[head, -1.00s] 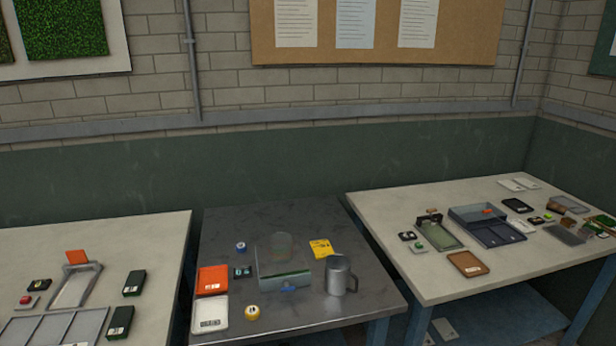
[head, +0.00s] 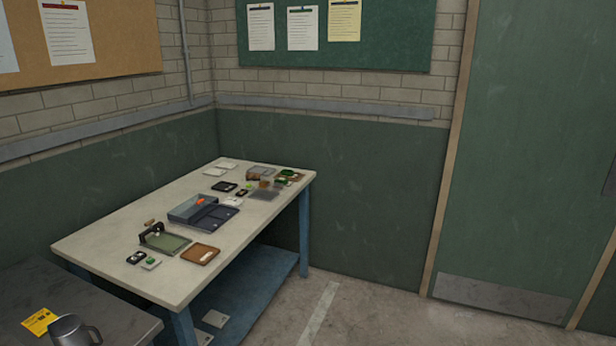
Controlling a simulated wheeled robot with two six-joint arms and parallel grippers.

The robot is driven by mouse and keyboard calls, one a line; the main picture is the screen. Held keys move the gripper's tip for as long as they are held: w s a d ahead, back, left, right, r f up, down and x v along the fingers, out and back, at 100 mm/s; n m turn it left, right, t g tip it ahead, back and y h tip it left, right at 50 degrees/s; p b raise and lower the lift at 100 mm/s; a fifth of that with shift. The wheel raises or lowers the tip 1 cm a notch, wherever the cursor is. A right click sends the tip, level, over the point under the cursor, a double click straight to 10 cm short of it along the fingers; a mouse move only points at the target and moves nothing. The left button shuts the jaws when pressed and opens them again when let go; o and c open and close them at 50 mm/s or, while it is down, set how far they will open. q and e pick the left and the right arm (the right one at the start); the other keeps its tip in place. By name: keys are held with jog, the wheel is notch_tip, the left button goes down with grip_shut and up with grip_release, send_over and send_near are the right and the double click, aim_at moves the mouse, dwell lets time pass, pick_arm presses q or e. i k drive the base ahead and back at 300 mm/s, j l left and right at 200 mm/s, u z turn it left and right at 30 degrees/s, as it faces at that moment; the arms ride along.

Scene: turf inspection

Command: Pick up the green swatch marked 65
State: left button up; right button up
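I cannot make out a green swatch marked 65 in the head view; any markings are too small to read. Some small green items (head: 287,174) lie at the far right end of the pale table (head: 100,245), near its back corner. A flat green panel (head: 170,243) lies in a frame near the table's front part. A small white block with a green top (head: 151,263) sits in front of it. Neither of my grippers shows in this view.
A grey-blue box with a dark tray (head: 217,216) and a brown tray (head: 200,254) stand mid-table. A grey metal table (head: 60,295) with a steel mug (head: 72,331) and yellow card (head: 40,321) is lower left. Bare floor (head: 390,316) lies right, before a green door (head: 520,150).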

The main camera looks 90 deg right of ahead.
aim_at(286, 172)
jog(key=z, duration=2.8)
jog(key=i+l+z, duration=0.1)
jog(key=i, duration=0.5)
jog(key=i+z, duration=0.1)
jog(key=i, duration=0.45)
jog(key=i+z, duration=0.15)
jog(key=i, duration=0.45)
jog(key=i+j+z, duration=0.1)
jog(key=i, duration=0.45)
jog(key=i+j+z, duration=0.1)
jog(key=i, duration=0.5)
jog(key=i+j+z, duration=0.1)
jog(key=i, duration=0.45)
jog(key=j, duration=0.1)
